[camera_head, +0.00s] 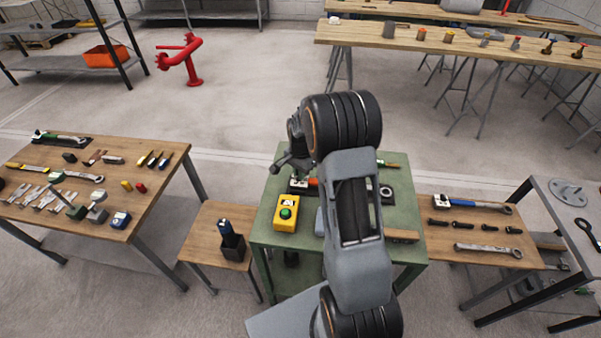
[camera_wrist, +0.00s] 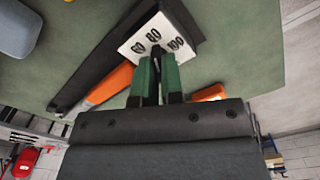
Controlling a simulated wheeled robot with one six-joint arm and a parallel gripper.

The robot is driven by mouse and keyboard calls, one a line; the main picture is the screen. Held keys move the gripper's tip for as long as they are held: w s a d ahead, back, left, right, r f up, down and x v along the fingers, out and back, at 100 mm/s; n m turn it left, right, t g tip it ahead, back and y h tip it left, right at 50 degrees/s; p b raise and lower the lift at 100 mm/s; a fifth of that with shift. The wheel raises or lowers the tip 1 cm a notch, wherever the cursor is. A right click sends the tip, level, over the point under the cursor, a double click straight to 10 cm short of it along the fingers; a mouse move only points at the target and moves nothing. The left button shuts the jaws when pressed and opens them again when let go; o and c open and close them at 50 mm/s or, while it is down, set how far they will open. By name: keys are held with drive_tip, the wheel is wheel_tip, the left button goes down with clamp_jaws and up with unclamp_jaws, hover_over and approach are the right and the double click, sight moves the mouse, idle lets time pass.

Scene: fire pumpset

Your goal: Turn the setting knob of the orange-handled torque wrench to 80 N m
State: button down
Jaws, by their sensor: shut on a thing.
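The torque wrench lies on the green bench, with its orange handle (camera_head: 313,182) partly behind my arm in the head view. In the wrist view its orange part (camera_wrist: 108,86) runs beside a dark bar. A white scale plate (camera_wrist: 128,47) carries the marks 60, 80 and 100. The setting knob (camera_wrist: 157,52) is a small dark piece at the plate, mostly hidden between the green fingertips. My gripper (camera_wrist: 158,62) is shut on it. I cannot read clearly which mark the knob points to. A second orange patch (camera_wrist: 210,92) shows right of the fingers.
The green bench (camera_head: 268,232) also holds a yellow box with a green button (camera_head: 287,212). A wooden table (camera_head: 150,205) with tools stands left, and a low stool (camera_head: 205,245) between. Another torque wrench with a blue handle (camera_head: 465,203) lies on the right-hand table.

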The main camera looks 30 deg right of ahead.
drive_tip(key=c, duration=1.2)
unclamp_jaws()
drive_tip(key=shift+c, duration=0.2)
drive_tip(key=shift+r, duration=0.1)
wheel_tip(320, 180, up, 14)
drive_tip(key=shift+f, duration=0.2)
